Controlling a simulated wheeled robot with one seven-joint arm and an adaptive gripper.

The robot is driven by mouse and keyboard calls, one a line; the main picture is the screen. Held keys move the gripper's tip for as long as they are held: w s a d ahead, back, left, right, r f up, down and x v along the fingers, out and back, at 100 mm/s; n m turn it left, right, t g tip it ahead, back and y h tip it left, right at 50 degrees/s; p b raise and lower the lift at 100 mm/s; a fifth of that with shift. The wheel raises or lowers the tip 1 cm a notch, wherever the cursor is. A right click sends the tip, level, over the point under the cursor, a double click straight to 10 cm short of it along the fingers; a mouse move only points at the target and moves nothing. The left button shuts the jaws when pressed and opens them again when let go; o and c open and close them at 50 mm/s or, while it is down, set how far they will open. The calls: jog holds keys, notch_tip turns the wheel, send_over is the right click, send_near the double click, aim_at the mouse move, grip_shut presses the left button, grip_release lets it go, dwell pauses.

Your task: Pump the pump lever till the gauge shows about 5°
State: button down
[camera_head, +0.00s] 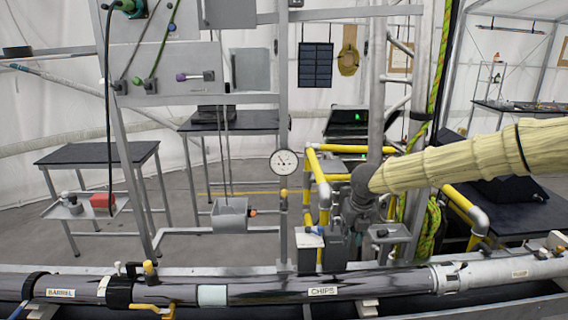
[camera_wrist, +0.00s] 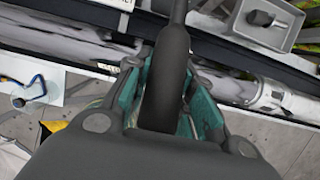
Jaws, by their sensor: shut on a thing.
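A round white gauge (camera_head: 284,162) with a dark needle is on an upright post in the head view; its numbers are too small to read. My gripper (camera_head: 356,205) is at the end of my sleeved arm, right of the gauge and above the pipe bench. In the wrist view, a dark bar, seemingly the pump lever (camera_wrist: 175,60), runs down from the top edge between the teal-padded fingers of my gripper (camera_wrist: 165,110). The fingers are shut on it. The lever's pivot and far end cannot be made out in the head view.
A long dark pipe (camera_head: 265,289) labelled "BARREL" and "CHIPS" crosses the front. Yellow rails (camera_head: 310,165) and a grey upright pole (camera_head: 378,90) stand close to my gripper. A small grey box (camera_head: 230,215) is to the left. A dark-topped table (camera_head: 98,153) stands far left.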

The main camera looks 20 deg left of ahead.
jog(key=shift+f, duration=0.15)
jog(key=shift+s+d+f, duration=0.1)
jog(key=shift+f, duration=0.1)
dwell(0.6)
jog(key=shift+p, duration=0.35)
jog(key=c, duration=1.1)
grip_release()
